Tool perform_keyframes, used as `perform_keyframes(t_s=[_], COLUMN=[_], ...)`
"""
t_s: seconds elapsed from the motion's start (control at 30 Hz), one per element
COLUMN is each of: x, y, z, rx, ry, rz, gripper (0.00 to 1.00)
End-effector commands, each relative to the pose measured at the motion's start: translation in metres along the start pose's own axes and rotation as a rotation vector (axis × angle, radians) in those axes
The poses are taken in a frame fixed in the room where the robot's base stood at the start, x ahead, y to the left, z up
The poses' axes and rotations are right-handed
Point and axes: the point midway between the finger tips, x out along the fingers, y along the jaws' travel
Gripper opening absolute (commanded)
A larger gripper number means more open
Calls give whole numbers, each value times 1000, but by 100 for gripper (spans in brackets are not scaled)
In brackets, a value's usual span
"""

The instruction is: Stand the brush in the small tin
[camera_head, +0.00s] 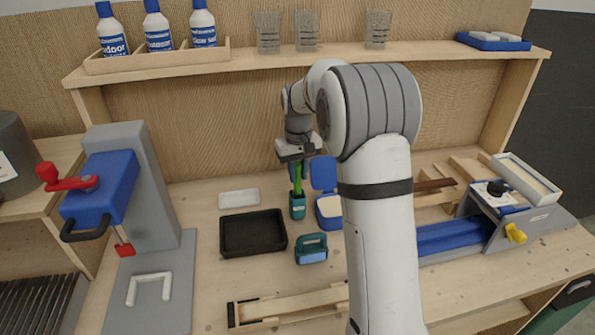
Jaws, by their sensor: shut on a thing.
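My gripper (298,156) is at the middle back of the bench, pointing down. It is shut on the upper part of the green brush (298,180), which hangs about upright. The small teal tin (297,209) stands on the bench directly below. The brush's lower end meets the tin's mouth in the picture; I cannot tell how deep inside it is. The top of the brush is hidden by my gripper.
A blue-and-white box (330,211) with a raised blue lid stands close right of the tin. A black tray (253,232), a white block (239,198) and a teal handled object (312,248) are nearby. A shelf (250,62) runs behind.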

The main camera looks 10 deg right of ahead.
Motion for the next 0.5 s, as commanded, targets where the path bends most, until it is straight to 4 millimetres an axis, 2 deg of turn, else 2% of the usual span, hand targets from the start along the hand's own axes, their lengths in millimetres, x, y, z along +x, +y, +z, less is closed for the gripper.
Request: perform_keyframes(t_s=[0.07, 0.1, 0.4, 0.5], x=[0, 0, 0, 0], y=[0, 0, 0, 0], z=[0, 0, 0, 0], rx=[0, 0, 0, 0], ry=[0, 0, 0, 0], rz=[0, 0, 0, 0], gripper=[0, 21, 46, 46])
